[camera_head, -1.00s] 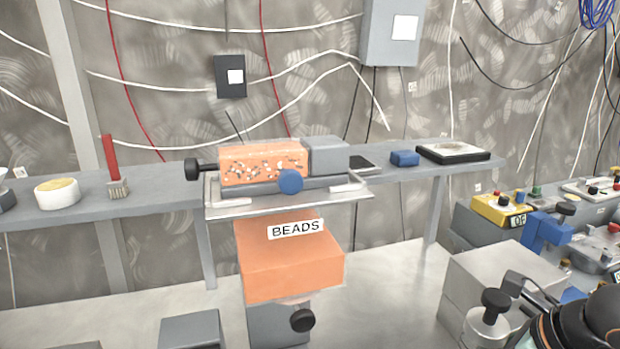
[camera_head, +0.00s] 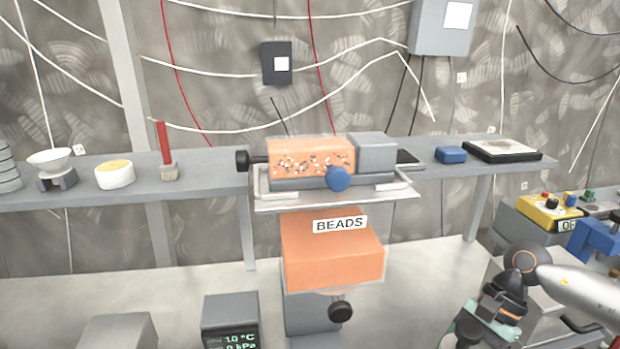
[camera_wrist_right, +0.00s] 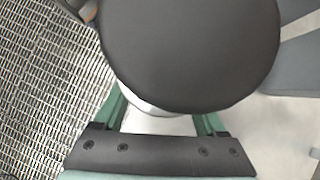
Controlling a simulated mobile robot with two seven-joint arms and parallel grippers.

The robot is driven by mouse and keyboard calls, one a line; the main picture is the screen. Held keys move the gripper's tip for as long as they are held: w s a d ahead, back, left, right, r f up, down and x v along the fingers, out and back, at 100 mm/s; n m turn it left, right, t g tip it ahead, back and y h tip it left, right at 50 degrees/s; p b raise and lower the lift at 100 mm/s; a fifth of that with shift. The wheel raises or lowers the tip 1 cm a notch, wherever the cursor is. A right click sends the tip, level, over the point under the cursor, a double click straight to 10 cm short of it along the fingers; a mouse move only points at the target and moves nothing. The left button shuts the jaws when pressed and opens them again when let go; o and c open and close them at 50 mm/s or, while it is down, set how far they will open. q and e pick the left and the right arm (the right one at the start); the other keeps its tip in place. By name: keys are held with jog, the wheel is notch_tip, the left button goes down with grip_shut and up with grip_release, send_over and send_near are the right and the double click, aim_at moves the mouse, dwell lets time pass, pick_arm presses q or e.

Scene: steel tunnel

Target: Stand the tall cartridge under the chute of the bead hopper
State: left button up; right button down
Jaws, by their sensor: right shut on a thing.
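The bead hopper (camera_head: 335,262) is an orange box labelled BEADS in the middle of the head view, with a black knob (camera_head: 340,311) low on its front. Its chute outlet is not clearly visible. My right gripper (camera_head: 484,326) is at the lower right of the head view, well to the right of the hopper. In the right wrist view, a wide black round cap (camera_wrist_right: 190,50) on a pale body fills the space between the green fingers. I take this as the tall cartridge, gripped from above. Its lower part is hidden. My left gripper is out of view.
A grey shelf (camera_head: 215,180) behind carries a brush, a white dish, a blue block (camera_head: 451,154) and an orange bead-filled device (camera_head: 311,157). A grey display box (camera_head: 231,322) stands left of the hopper. Bench surface shows between hopper and right gripper.

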jog(key=a+r+n+g+h+p, duration=0.1)
jog(key=a+r+n+g+h, duration=0.2)
jog(key=n, duration=1)
jog(key=a+h, duration=0.3)
jog(key=shift+s+a+r+g, duration=0.15)
jog(key=shift+s+r+g, duration=0.1)
jog(key=shift+g, duration=0.15)
jog(key=shift+f, duration=0.15)
